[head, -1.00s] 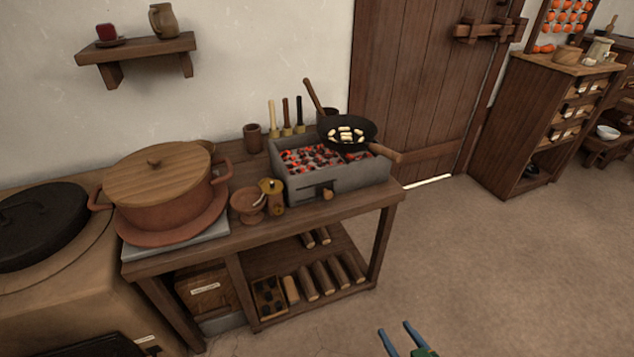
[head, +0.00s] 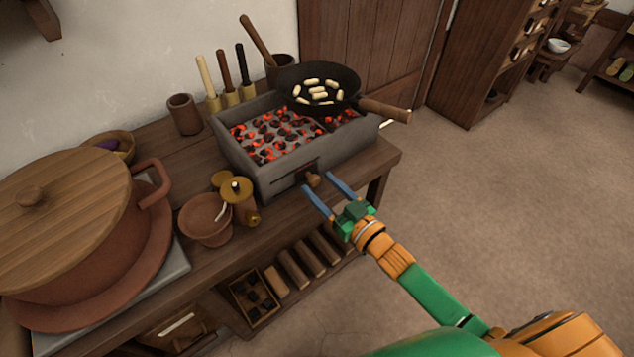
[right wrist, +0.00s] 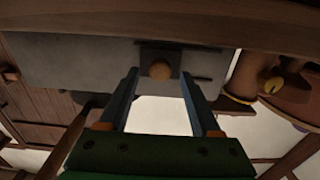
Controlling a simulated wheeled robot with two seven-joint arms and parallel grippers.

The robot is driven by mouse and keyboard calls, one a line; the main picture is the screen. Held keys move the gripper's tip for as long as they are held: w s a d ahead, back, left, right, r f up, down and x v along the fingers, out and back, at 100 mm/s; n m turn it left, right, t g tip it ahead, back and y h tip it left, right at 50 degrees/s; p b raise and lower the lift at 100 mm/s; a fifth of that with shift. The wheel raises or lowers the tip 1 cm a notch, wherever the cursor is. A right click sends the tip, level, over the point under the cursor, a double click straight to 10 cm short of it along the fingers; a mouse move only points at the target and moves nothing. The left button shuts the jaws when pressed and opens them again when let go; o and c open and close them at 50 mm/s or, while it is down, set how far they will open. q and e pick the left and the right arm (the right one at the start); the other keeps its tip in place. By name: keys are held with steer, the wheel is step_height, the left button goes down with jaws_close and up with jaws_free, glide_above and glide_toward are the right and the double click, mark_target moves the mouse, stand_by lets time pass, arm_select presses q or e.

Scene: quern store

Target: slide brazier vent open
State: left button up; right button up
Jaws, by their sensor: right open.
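The grey brazier (head: 238,158) stands on the wooden bench, full of glowing coals. On its front face is a dark vent plate with a round wooden knob (head: 313,180); a narrow slot runs to the left of it. My right gripper (head: 319,182) is open, its blue fingertips at either side of the knob. In the right wrist view the knob (right wrist: 160,69) shows between the fingertips (right wrist: 160,75), in front of the dark plate (right wrist: 148,52). Whether the fingers touch it I cannot tell. My left gripper is not in view.
A black pan (head: 345,78) with pale pieces rests on the brazier, its handle sticking out right. A brass-coloured mill (head: 239,200) and a clay bowl (head: 206,222) stand close left of the vent. A large lidded pot (head: 90,262) is further left. Floor at right is clear.

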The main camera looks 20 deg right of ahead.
steer(key=shift+w+a+f, duration=0.1)
steer(key=shift+w+a, duration=0.15)
steer(key=shift+w, duration=0.45)
jaws_close()
stand_by(0.9)
